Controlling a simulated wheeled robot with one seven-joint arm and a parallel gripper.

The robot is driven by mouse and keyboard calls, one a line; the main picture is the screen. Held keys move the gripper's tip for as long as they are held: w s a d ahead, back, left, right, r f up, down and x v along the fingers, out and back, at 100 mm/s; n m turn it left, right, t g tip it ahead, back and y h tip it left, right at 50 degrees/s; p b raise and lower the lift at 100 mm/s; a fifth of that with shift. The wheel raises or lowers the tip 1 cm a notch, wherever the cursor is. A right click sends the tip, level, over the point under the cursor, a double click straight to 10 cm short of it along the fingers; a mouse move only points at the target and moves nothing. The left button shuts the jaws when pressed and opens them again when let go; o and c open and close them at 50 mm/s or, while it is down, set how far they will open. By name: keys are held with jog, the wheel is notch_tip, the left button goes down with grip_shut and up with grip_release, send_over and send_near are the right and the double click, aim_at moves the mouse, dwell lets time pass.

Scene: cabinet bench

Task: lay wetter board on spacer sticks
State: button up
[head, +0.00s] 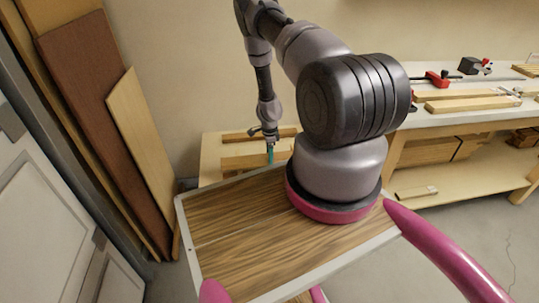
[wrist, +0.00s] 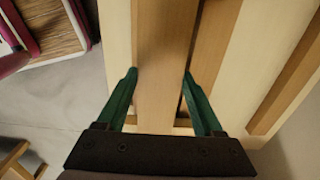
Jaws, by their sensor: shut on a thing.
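My gripper (wrist: 159,78) has its green fingers on both long sides of a light brown board (wrist: 162,45), shut on it. A second, darker board (wrist: 215,45) lies close along its right side. A thin stick (wrist: 290,85) lies apart to the right on the pale bench top. In the head view, my gripper (head: 270,155) points down over the low bench at the back wall, where a board (head: 248,161) and a stick (head: 259,135) show. I cannot tell whether the held board is raised, or which board is wetter.
A white workbench (head: 462,117) at the right carries boards (head: 472,103), a red clamp (head: 438,79) and a black-and-red tool (head: 474,66). Tall panels (head: 105,120) lean on the wall at the left, beside a white cabinet (head: 50,220). Grey floor is clear at the right.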

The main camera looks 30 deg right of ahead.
jog(key=shift+f, duration=0.3)
dwell(0.4)
jog(key=o, duration=1.4)
jog(key=shift+c, duration=0.3)
notch_tip(320, 180, up, 10)
